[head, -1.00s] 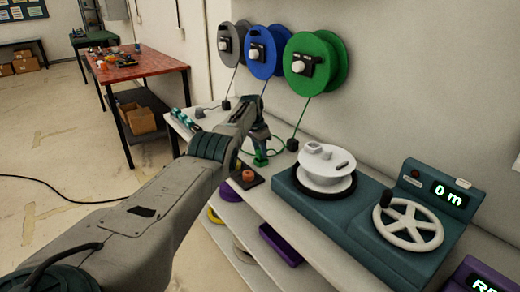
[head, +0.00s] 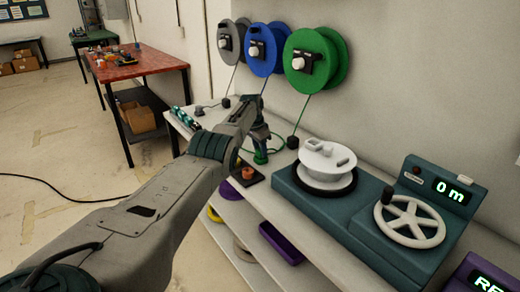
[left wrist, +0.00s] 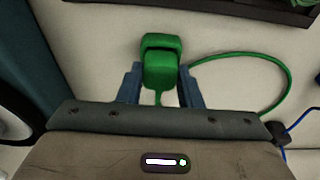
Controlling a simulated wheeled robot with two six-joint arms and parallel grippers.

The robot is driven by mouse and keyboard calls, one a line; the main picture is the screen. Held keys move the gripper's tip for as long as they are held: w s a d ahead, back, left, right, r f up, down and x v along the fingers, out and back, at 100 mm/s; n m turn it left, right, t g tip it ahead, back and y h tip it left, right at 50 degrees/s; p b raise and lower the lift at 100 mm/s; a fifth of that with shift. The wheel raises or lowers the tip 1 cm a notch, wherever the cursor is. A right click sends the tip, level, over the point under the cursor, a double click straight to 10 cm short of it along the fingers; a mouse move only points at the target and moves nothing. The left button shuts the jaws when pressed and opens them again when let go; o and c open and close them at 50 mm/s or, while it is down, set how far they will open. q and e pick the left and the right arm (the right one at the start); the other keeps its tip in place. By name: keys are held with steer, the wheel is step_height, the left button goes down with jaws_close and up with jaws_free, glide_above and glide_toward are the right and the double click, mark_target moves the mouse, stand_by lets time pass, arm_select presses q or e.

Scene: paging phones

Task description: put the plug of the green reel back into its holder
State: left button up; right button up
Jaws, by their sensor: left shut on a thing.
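The green reel (head: 314,58) hangs on the wall, rightmost of three. Its green cable runs down to a black block (head: 292,143) on the bench, then loops to the green plug (head: 260,157). My left gripper (head: 261,147) is shut on this plug, low over the bench near its front edge. In the left wrist view, the plug (left wrist: 161,62) sits between the two blue-grey fingers, with its cable curving off to the right. I cannot tell whether the plug touches the bench, nor pick out its holder for certain. My right gripper is not in view.
A dark square plate (head: 237,174) with an orange piece lies at the bench's front edge, close to my gripper. A teal machine (head: 325,216) with a white spool (head: 326,164) and a handwheel (head: 410,222) stands to the right. Grey and blue reels (head: 266,48) hang to the left.

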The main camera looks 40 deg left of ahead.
arm_select(q)
steer(key=o, duration=1.3)
step_height(320, 180, up, 9)
steer(key=p, duration=0.8)
stand_by(0.3)
